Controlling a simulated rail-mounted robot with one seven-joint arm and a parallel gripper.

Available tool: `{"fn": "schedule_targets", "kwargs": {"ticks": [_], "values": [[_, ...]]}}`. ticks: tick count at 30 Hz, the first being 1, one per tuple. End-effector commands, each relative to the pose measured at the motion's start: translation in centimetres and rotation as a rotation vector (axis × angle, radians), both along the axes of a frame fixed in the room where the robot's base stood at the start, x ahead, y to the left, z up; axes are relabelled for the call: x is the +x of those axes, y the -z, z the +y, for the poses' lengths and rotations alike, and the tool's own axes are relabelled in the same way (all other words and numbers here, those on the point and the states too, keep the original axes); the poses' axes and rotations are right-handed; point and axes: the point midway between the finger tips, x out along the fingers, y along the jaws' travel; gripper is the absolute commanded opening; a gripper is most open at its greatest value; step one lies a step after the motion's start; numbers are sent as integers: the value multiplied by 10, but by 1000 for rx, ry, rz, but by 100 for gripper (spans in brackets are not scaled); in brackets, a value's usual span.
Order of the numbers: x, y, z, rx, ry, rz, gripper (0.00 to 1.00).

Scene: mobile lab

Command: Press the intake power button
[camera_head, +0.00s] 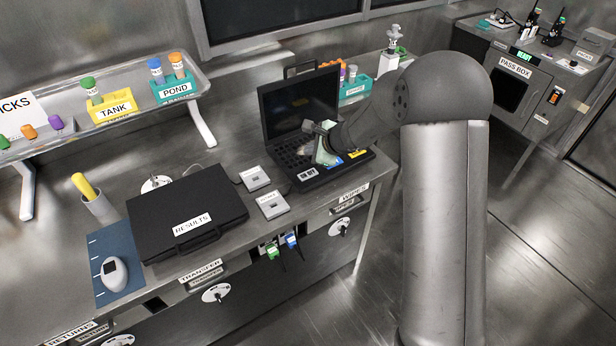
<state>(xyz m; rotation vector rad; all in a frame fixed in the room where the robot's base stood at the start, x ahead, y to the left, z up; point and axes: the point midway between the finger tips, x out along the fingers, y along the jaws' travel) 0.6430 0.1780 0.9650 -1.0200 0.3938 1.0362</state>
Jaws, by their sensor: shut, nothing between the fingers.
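No label that I can read says intake power, so I cannot tell which control is that button. Two small light plates with grey square centres, one farther back (254,178) and one nearer (272,205), lie on the bench; their print is too small to read. An open black case (298,108) with a raised lid stands just right of them. My gripper (325,155) is shut and empty, low over the right part of this case's lower half. It partly hides the surface there, and I cannot tell if it touches.
A closed black case labelled RESULTS (190,222) lies left of the plates. TANK (112,107) and POND (175,88) racks stand on a raised shelf. The PASS BOX (514,85) is at the back right.

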Motion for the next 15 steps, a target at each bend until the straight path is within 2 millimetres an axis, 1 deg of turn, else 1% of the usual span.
{"fn": "schedule_targets", "kwargs": {"ticks": [1,9,12,15], "values": [[0,13,0,0,0,1,0],[0,53,0,0,0,0,0],[0,63,0,0,0,0,0],[0,68,0,0,0,0,0]]}}
